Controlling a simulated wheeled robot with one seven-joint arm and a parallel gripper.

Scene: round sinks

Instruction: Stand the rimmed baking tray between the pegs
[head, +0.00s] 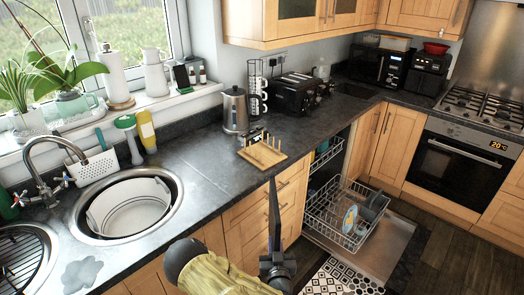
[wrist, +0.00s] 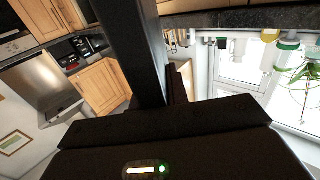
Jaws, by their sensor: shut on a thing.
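The wooden peg rack (head: 262,154) lies on the dark counter, left of the toaster, with its short pegs standing up along its back. My gripper (head: 277,262) is below and in front of it, off the counter's front edge. The gripper is shut on the dark baking tray (head: 273,215), which shows nearly edge-on as a narrow upright strip rising from the jaws. Its top ends near the rack's front edge in the picture; I cannot tell the gap. In the wrist view the tray (wrist: 128,45) is a dark upright slab; the fingertips are hard to make out.
A kettle (head: 235,109), a mug stand (head: 256,92) and a toaster (head: 297,92) stand behind the rack. A round sink (head: 173,190) with a white basin is at left. The open dishwasher's lower basket (head: 340,215) juts out at right. The counter left of the rack is clear.

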